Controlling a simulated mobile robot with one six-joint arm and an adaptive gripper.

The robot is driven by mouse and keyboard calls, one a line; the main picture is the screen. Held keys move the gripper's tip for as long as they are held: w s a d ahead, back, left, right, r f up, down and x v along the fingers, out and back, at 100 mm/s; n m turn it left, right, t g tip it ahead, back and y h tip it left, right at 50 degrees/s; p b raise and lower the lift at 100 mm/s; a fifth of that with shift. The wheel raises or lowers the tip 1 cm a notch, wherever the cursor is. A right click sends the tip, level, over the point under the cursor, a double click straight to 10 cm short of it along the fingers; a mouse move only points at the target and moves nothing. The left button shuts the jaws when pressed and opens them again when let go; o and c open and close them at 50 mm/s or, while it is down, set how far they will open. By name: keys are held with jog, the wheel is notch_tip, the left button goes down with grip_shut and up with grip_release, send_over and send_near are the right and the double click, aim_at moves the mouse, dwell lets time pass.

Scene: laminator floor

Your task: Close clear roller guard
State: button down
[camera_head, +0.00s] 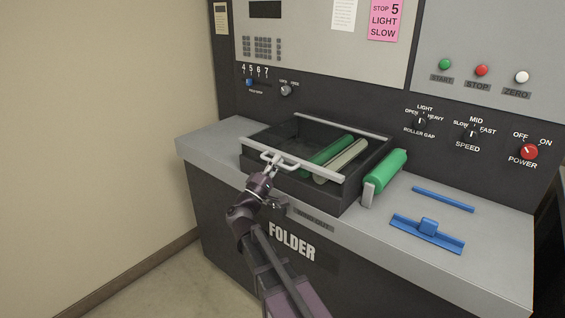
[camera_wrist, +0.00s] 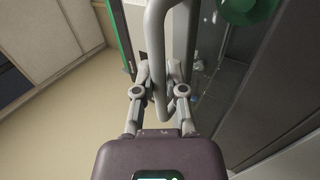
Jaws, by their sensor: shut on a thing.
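The clear roller guard (camera_head: 295,171) shows in the head view as a see-through cover with pale rails over a dark open box. Its light grey handle (camera_head: 283,160) sticks out at the front left edge. My gripper (camera_head: 268,173) is at this handle, shut on its bar. In the wrist view the grey handle bar (camera_wrist: 157,60) runs between the fingers of my gripper (camera_wrist: 160,95). Green and pale rollers (camera_head: 328,156) lie inside the box under the guard area. How far the guard stands open is hard to tell.
A green roller (camera_head: 384,178) stands on a bracket right of the box. A blue bar (camera_head: 443,199) and a blue guide (camera_head: 428,233) lie on the grey top at the right. The control panel with knobs rises behind. A beige wall is at the left.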

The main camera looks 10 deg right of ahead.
jog(key=shift+s+a+f, duration=0.1)
jog(key=shift+s+f, duration=0.05)
jog(key=shift+f, duration=0.2)
jog(key=c, duration=1)
grip_release()
jog(key=shift+o, duration=0.2)
jog(key=shift+f, duration=0.1)
